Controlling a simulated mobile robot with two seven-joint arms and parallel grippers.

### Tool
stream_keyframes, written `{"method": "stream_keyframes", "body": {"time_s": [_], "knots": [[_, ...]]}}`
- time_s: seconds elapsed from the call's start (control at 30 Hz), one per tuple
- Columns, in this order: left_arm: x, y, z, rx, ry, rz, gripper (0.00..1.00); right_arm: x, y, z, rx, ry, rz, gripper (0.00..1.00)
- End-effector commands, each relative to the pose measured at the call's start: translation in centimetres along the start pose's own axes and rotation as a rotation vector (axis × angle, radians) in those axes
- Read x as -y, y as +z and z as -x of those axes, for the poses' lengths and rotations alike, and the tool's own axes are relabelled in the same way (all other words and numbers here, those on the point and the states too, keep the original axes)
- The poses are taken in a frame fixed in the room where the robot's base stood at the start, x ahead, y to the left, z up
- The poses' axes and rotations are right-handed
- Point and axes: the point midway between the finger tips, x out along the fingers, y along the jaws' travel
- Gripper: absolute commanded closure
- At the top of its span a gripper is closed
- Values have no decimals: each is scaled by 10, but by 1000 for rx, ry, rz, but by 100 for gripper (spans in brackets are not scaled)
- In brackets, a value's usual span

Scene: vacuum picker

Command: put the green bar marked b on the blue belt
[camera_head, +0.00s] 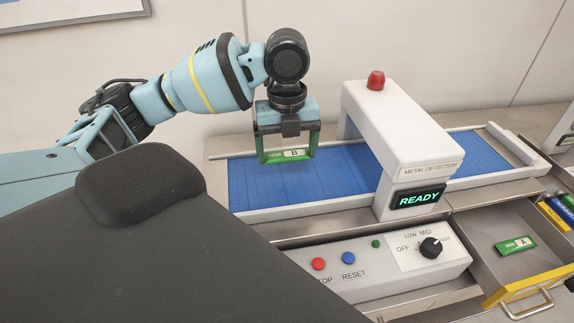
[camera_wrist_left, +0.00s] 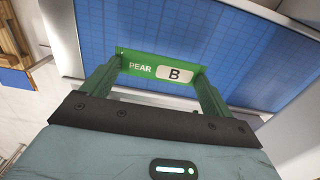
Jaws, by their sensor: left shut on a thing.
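The green bar marked B (camera_head: 287,155) is held between the fingers of my left gripper (camera_head: 287,150), above the left part of the blue belt (camera_head: 265,186). In the left wrist view the bar (camera_wrist_left: 160,70) reads "PEAR B" and spans between the two green fingertips of the gripper (camera_wrist_left: 158,75). The blue belt (camera_wrist_left: 190,30) lies behind it in that view. Whether the bar touches the belt is hard to tell. My right gripper is not in view.
A white metal detector arch (camera_head: 400,130) with a READY display stands over the belt, right of my gripper. A control panel (camera_head: 375,265) with buttons and a dial is in front.

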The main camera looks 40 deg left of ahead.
Motion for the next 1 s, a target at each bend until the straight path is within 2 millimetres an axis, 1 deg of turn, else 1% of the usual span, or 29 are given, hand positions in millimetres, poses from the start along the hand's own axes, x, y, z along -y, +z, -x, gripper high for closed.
{"method": "stream_keyframes", "body": {"time_s": [0.1, 0.3, 0.4, 0.5, 0.87, 0.9, 0.97, 1.0], "knots": [[0, 0, -6, 0, 2, 0, 36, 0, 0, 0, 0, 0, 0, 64], [-1, -1, -36, -2, 3, 0, 36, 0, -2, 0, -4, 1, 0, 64], [0, 0, -45, 0, 1, 1, 36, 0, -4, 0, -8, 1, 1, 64], [0, 0, -50, 0, 0, 0, 36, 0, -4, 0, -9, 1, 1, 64], [0, 0, -53, -1, 1, 0, 36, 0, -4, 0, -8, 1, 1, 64], [0, 0, -52, -1, 0, 0, 8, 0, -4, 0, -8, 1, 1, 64], [0, 0, -52, -1, 0, 0, 1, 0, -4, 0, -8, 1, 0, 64], [0, 0, -52, -1, 0, 0, 0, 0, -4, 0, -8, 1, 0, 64]]}}
